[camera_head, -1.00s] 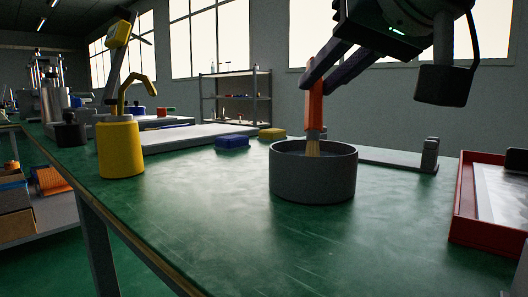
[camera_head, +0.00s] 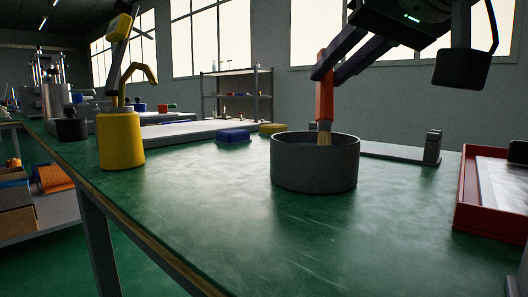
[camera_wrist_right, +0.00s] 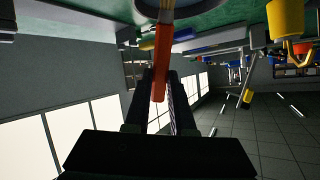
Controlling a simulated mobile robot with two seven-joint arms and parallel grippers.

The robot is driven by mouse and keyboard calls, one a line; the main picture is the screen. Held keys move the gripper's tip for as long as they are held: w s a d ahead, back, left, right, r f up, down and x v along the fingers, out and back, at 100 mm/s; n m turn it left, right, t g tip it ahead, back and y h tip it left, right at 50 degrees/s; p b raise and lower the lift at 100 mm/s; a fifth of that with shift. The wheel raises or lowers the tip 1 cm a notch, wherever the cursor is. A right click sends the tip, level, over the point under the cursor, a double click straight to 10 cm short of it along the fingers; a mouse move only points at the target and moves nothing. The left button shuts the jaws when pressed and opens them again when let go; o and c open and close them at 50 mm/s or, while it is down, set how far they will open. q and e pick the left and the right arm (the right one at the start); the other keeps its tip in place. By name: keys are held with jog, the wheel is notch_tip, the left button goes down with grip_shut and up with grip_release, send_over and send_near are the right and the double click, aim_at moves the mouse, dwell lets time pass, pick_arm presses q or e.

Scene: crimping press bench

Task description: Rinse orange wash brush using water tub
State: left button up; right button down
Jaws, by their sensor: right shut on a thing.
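The orange wash brush (camera_head: 325,98) hangs upright, bristles (camera_head: 324,138) down, at the grey round water tub (camera_head: 313,177). Its bristle tip shows just inside the tub's opening, towards the back right; the tub's wall hides whatever lies lower. My right gripper (camera_head: 322,72) is shut on the top of the brush handle, above the tub. In the right wrist view the handle (camera_wrist_right: 160,65) runs between the two dark fingers, and part of the tub's rim (camera_wrist_right: 190,22) shows at the top. My left gripper is not in view.
A red-rimmed tray (camera_head: 463,190) stands to the right of the tub. A yellow container (camera_head: 120,140) stands at the left table edge. Blue (camera_head: 233,136) and yellow (camera_head: 272,128) blocks lie behind the tub. The green table's front is clear.

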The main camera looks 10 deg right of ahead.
jog(key=shift+a, duration=1.2)
jog(key=shift+d+b, duration=0.4)
jog(key=shift+d, duration=0.65)
jog(key=shift+d+r, duration=0.1)
jog(key=shift+d, duration=0.1)
